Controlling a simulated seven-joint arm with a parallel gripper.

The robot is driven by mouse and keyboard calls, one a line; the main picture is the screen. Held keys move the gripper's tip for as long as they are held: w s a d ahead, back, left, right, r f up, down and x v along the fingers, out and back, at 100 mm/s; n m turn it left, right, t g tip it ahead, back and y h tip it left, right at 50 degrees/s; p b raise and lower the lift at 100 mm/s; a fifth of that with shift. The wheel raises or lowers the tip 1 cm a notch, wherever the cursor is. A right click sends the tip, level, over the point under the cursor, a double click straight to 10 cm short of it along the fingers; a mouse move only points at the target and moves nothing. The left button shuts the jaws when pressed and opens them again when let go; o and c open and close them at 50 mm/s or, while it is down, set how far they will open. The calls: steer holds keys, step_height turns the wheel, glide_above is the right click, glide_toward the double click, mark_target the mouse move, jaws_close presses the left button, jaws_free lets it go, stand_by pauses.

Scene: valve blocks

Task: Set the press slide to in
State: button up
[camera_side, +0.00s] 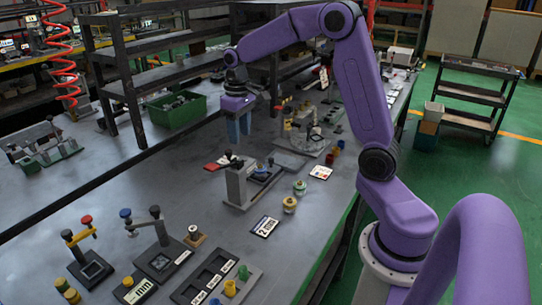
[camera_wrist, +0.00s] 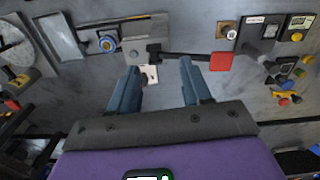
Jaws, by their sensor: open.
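My gripper (camera_side: 239,138) hangs with its blue fingers pointing down, above the table and behind a grey upright fixture (camera_side: 237,186). In the wrist view, my gripper (camera_wrist: 160,68) has its fingers apart with nothing held between them. The grey fixture (camera_wrist: 142,42) lies just beyond the fingertips there. A black bar with a flat red end (camera_wrist: 221,62) reaches right from it; the red end also shows in the side view (camera_side: 216,164). A blue round knob (camera_wrist: 107,43) sits at the fixture's left. I cannot tell for certain which part is the press slide.
Small lever fixtures (camera_side: 158,261) and a black tray (camera_side: 203,276) stand at the front. A green bin (camera_side: 177,110) is at the back left. The table left of the fixture is clear.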

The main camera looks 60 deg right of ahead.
steer(key=w+d+f+m, duration=0.2)
steer(key=w+d+m, duration=0.1)
steer(key=d, duration=1)
steer(key=m, duration=0.3)
glide_above(271, 158)
steer(key=f, duration=0.1)
steer(key=shift+n, duration=0.3)
step_height(271, 158, down, 17)
steer(key=shift+s+a+f, duration=0.1)
steer(key=shift+a+f, duration=0.05)
steer(key=shift+f, duration=0.05)
